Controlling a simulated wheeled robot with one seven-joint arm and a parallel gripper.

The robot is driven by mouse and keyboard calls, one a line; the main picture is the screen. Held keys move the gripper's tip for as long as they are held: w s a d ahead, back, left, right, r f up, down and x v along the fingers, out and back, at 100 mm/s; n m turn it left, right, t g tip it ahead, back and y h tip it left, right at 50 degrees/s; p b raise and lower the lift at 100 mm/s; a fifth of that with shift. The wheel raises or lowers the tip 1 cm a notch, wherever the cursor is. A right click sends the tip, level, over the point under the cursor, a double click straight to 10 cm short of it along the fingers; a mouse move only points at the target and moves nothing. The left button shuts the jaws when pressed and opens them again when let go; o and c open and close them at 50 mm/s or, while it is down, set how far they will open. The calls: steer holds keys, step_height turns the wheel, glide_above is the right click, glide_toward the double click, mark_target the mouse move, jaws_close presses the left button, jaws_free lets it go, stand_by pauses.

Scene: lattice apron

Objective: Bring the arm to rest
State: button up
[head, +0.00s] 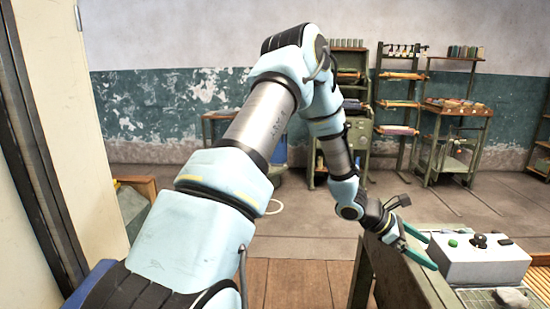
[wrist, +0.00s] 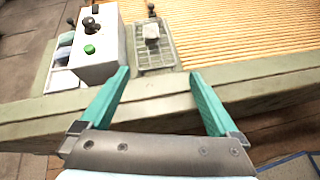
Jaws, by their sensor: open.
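My arm reaches up from the lower left of the head view, bends near the top, and comes down at the right. My gripper (head: 430,253) has two teal fingers, spread apart beside the bench at the lower right. In the wrist view my gripper (wrist: 158,73) is open with nothing between its fingers. The fingers point across the bench's near edge (wrist: 260,85), but their height above it is unclear. A white control box (head: 480,260) stands just past the fingers; it also shows in the wrist view (wrist: 97,68).
A wire tray (wrist: 158,60) holding a small pale piece lies beside the box, next to a ribbed tan surface (wrist: 230,35). Shelving racks (head: 455,130) stand along the back wall. A door frame (head: 45,150) rises close at left. Open floor (head: 300,200) lies in the middle.

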steer(key=s+a+r+m+t+y+b, duration=0.1)
steer(key=a+m, duration=0.4)
steer(key=a, duration=0.9)
steer(key=s+a+r+m+t+y+b, duration=0.1)
steer(key=a+m+y+b, duration=0.2)
steer(key=a, duration=1.2)
steer(key=s+a+r+m+t+y+b, duration=0.1)
steer(key=a+m+y, duration=0.6)
steer(key=a, duration=0.8)
steer(key=shift+s+r+t+b, duration=0.3)
steer(key=shift+r+t+b, duration=0.2)
steer(key=shift+r, duration=0.1)
